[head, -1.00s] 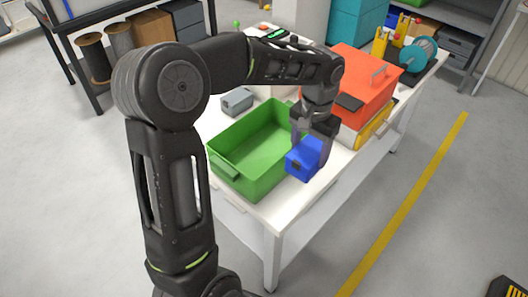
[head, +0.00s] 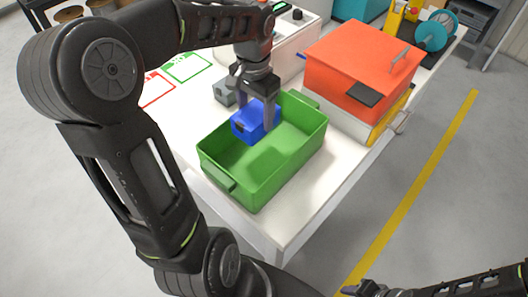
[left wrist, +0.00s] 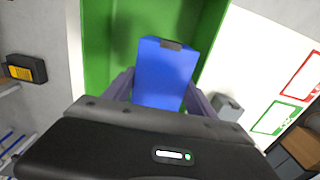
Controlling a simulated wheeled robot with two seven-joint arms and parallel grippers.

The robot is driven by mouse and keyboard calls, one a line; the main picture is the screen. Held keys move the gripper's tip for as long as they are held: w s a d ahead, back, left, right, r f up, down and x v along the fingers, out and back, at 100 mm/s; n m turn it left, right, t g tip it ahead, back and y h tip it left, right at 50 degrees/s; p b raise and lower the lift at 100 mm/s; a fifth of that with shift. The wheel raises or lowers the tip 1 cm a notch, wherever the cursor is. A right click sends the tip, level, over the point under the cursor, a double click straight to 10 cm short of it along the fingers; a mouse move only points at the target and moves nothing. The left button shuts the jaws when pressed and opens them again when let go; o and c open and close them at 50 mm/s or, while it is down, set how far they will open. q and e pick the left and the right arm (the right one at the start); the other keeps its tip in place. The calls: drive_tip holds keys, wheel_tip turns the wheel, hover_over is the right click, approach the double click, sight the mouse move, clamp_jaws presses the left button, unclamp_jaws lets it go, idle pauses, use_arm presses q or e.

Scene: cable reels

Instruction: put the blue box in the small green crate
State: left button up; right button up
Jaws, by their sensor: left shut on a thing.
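The blue box (head: 246,124) is held in my left gripper (head: 256,108), whose fingers are shut on its sides. The box is over the back left part of the small green crate (head: 245,190) and overlaps its far rim in the head view. I cannot tell whether its underside is below the rim. In the left wrist view the blue box (left wrist: 163,75) sits between the fingers, with the green crate (left wrist: 100,50) behind and around it. The crate stands on the white table. Part of my right arm's end (head: 372,288) shows at the bottom right; its jaws are unclear.
A red-orange lidded case (head: 352,65) rests on a yellow and white case right of the crate. A small grey box (head: 224,92) stands close behind the crate. Red and green outlined labels (head: 187,68) lie at the left. The table's front right is clear.

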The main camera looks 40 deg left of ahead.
use_arm(q)
hover_over(257, 151)
drive_tip(key=shift+f, duration=3.1)
wheel_tip(257, 151, down, 4)
drive_tip(key=shift+r+p, duration=0.25)
drive_tip(key=shift+p, duration=0.15)
drive_tip(key=shift+f, duration=0.1)
drive_tip(key=shift+f, duration=0.25)
drive_tip(key=o, duration=1.5)
